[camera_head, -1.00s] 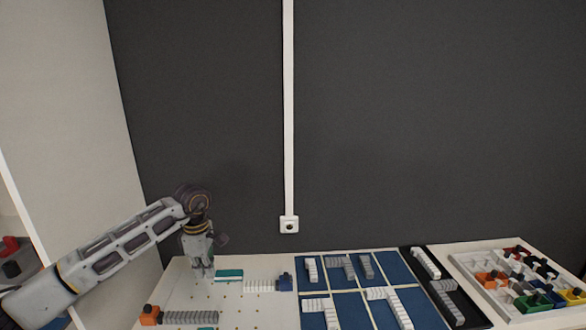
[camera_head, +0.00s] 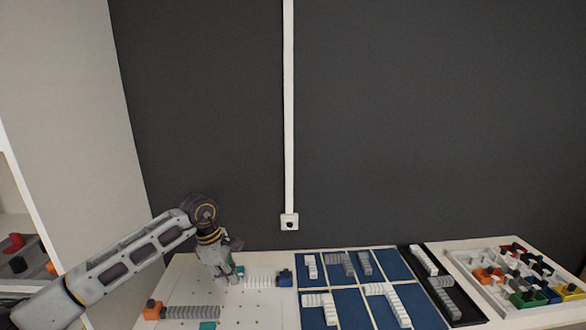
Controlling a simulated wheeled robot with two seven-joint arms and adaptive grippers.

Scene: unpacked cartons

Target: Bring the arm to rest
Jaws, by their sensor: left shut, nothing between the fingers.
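My left arm comes in from the left, and its gripper (camera_head: 229,277) points down over the back left of the white pegboard (camera_head: 236,306). The gripper is shut and empty, close to the left end of a white ribbed piece (camera_head: 260,281). It partly hides a small teal piece (camera_head: 240,270) behind it. Whether the fingertips touch the board cannot be told. My right gripper is not in view.
An orange-ended grey ribbed piece (camera_head: 190,312) lies at the board's front left. A blue compartment tray (camera_head: 345,304) with several ribbed pieces, a black tray (camera_head: 462,298) and a white tray (camera_head: 472,258) of coloured parts stand to the right. A dark wall (camera_head: 420,120) rises behind.

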